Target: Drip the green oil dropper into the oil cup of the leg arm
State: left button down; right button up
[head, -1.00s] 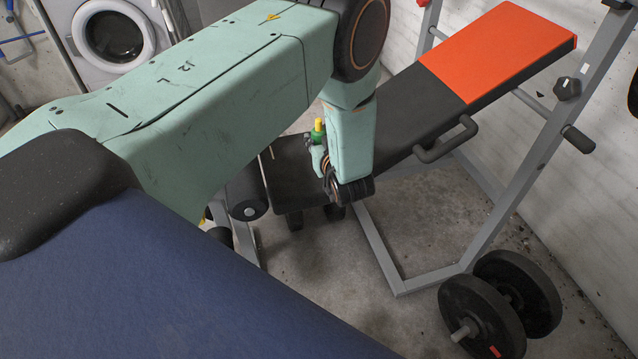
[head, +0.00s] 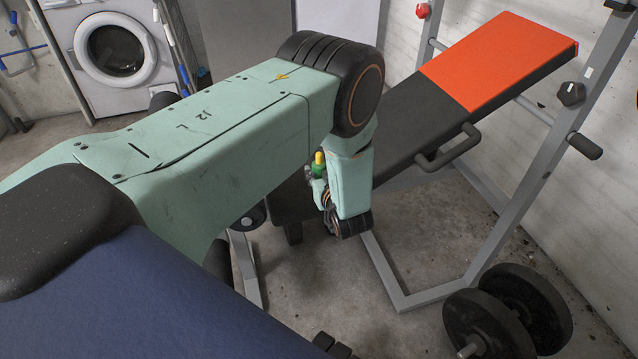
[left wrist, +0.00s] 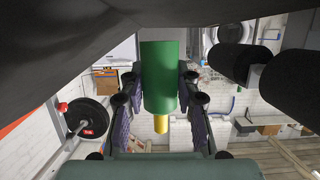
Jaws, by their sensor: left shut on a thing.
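The green oil dropper, with a green body and yellow tip, is in my left gripper (head: 322,188), which is shut on it. In the head view the dropper (head: 319,170) stands roughly upright, yellow end up, above the dark lower end of the bench. In the left wrist view the green body (left wrist: 159,75) sits between the two fingers, with the yellow tip beyond. The leg arm's dark foam rollers (left wrist: 240,65) show at the right of that view; in the head view my arm partly hides this area. I cannot make out the oil cup. My right gripper is not in view.
The weight bench (head: 425,110), black with an orange end (head: 500,60), slopes up to the right on a grey frame. Weight plates (head: 510,315) stand at the lower right. A washing machine (head: 115,50) stands at the back left. Bare concrete floor lies between.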

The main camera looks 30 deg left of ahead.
pick_arm(q)
notch_tip(320, 180, down, 2)
jog(key=shift+f, duration=0.2)
jog(key=shift+f+b, duration=0.1)
jog(key=shift+b, duration=0.25)
jog(key=c, duration=1.3)
grip_release()
jog(key=shift+f, duration=0.1)
jog(key=o, duration=0.3)
